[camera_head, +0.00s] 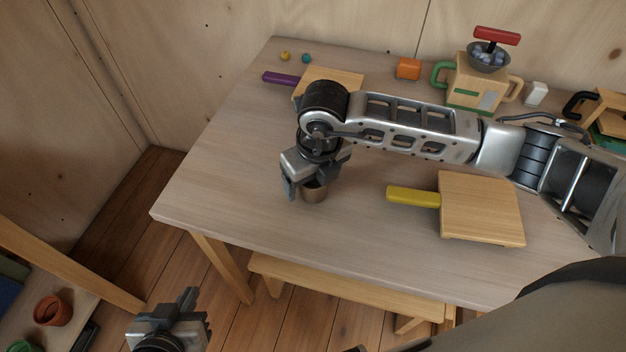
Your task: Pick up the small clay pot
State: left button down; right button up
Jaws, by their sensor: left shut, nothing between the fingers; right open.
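A small terracotta-coloured clay pot (53,310) sits at the lower left on a low wooden surface, its dark opening showing. My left gripper (188,302) is at the bottom of the view, over the floor to the right of that pot; it is shut and empty.
A cutting board with a yellow handle (482,208) lies right of my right gripper. A purple-handled board (335,79), an orange block (409,68) and a toy machine (478,85) stand behind my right arm. A bench (345,287) is below the table's front edge. The table's left part is clear.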

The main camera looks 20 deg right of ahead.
jog(key=shift+w+f, duration=0.1)
jog(key=shift+f, duration=0.6)
jog(key=c, duration=1.1)
jog(key=shift+r, duration=0.2)
